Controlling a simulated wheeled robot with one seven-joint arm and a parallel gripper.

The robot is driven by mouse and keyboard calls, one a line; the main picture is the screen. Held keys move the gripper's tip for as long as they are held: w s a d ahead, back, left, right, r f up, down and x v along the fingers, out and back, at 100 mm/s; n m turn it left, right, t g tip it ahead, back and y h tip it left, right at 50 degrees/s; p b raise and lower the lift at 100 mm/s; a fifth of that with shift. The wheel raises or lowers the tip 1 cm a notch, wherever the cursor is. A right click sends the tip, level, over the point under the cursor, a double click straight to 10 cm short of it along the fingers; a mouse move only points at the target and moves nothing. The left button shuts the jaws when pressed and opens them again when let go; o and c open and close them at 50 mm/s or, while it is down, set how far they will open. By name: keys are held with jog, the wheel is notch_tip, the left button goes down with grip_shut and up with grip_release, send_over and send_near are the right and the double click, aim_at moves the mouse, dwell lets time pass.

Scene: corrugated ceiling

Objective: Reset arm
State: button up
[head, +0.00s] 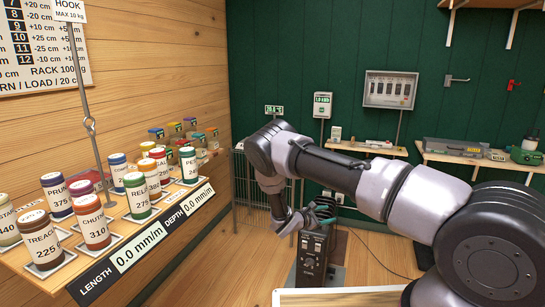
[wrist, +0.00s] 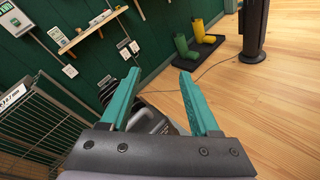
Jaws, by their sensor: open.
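My arm reaches from the lower right of the head view to a bent elbow, then down to my gripper (head: 322,212). The gripper is small and partly hidden there, just above a black box with knobs (head: 314,250). In the wrist view, my gripper (wrist: 157,77) shows two teal fingers spread wide apart. Nothing is held between them. A dark and grey object (wrist: 155,121) shows behind the gap, partly covered by the gripper body; I cannot tell whether it touches the fingers.
A wire rack (wrist: 35,120) is left of my gripper. Green and yellow boots (wrist: 190,45) stand on a mat.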

jog(key=s+d+r+m+g+y, duration=0.25)
jog(key=s+r+m, duration=0.2)
jog(key=r, duration=0.65)
jog(key=s+d+r+m+g+y, duration=0.2)
jog(key=s+r+m+g, duration=0.3)
jog(key=r, duration=0.6)
jog(key=s+d+r+m+g+y, duration=0.15)
jog(key=s+d+r+m, duration=0.35)
jog(key=r, duration=0.6)
jog(key=s+a+r+m+t+y, duration=0.3)
jog(key=s+r, duration=0.6)
jog(key=s, duration=0.3)
jog(key=s+a+r+m+t+y, duration=0.4)
jog(key=s+r, duration=0.5)
jog(key=s, duration=0.3)
jog(key=shift+r+m+y, duration=0.4)
jog(key=shift+m+y, duration=0.5)
jog(key=shift+m, duration=0.05)
